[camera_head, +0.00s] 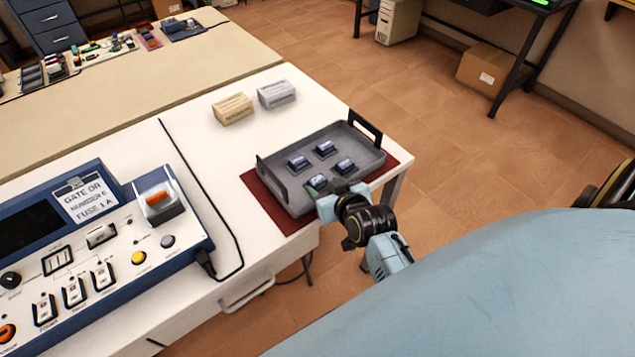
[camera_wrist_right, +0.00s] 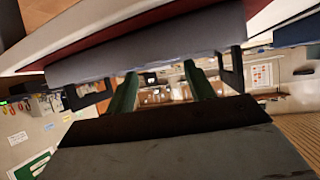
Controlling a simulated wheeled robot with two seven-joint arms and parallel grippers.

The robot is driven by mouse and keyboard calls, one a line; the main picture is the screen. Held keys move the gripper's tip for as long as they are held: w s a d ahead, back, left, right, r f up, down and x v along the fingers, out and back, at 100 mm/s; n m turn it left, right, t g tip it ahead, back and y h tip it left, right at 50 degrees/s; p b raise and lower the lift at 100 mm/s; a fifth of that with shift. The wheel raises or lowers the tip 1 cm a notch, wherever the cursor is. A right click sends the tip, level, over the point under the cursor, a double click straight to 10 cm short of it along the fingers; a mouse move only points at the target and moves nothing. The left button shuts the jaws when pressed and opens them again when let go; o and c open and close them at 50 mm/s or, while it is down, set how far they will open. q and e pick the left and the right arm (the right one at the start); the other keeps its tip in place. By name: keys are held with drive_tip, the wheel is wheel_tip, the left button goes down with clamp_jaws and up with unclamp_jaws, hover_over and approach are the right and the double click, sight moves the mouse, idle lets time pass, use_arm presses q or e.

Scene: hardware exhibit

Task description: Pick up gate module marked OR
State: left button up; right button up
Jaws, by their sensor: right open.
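Several small dark blue modules stand in a grey tray (camera_head: 276,188) with raised handles. One module (camera_head: 325,148) is at the back, one (camera_head: 299,162) at the left, one (camera_head: 344,166) at the right and one (camera_head: 317,181) at the front. Their markings are too small to read, so I cannot tell which is OR. My right gripper (camera_head: 319,190) is at the tray's front edge, close to the front module and partly covering it. In the right wrist view its two fingers (camera_wrist_right: 161,88) are apart, with nothing seen between them. My left gripper is not in view.
The tray rests on a dark red mat (camera_head: 268,207) on a white table. A blue console (camera_head: 110,240) labelled "GATE OR" stands at left, its cable nearby. A beige box (camera_head: 233,109) and a grey box (camera_head: 277,94) stand behind the tray. Table between console and tray is mostly clear.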

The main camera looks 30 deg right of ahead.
sight(318, 179)
drive_tip(key=b+x, duration=0.1)
drive_tip(key=x, duration=0.4)
drive_tip(key=shift+d, duration=0.15)
drive_tip(key=shift+s, duration=0.1)
drive_tip(key=shift+c, duration=0.3)
drive_tip(key=c, duration=0.6)
